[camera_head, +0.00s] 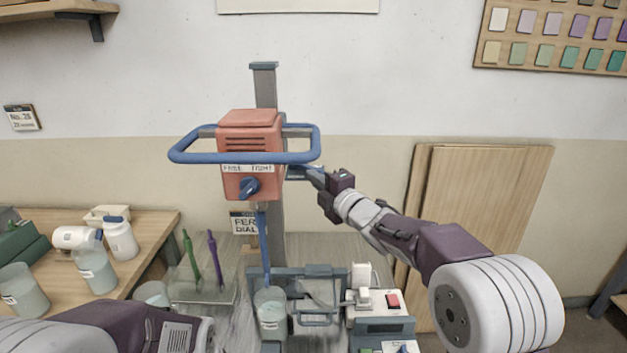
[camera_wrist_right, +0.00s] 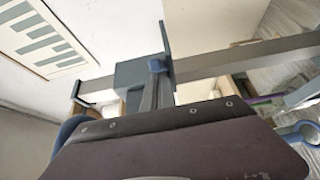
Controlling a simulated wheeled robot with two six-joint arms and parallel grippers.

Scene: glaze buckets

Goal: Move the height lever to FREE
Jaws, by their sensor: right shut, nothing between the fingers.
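A salmon-red mixer head (camera_head: 250,145) with a blue loop handle (camera_head: 190,155) is on a grey column (camera_head: 266,85). The height lever seems to be the small blue-grey part (camera_head: 298,172) at the column's right side, just under the handle. My right gripper (camera_head: 314,176) is shut and empty, its tips at that part. My left gripper is out of view.
A blue mixing shaft (camera_head: 263,240) reaches into a bucket (camera_head: 271,308) below the head. A box with a red switch (camera_head: 393,300) stands to its right. Bottles (camera_head: 120,240) and jars fill the left table (camera_head: 150,225). Boards (camera_head: 480,190) lean on the wall behind my right arm.

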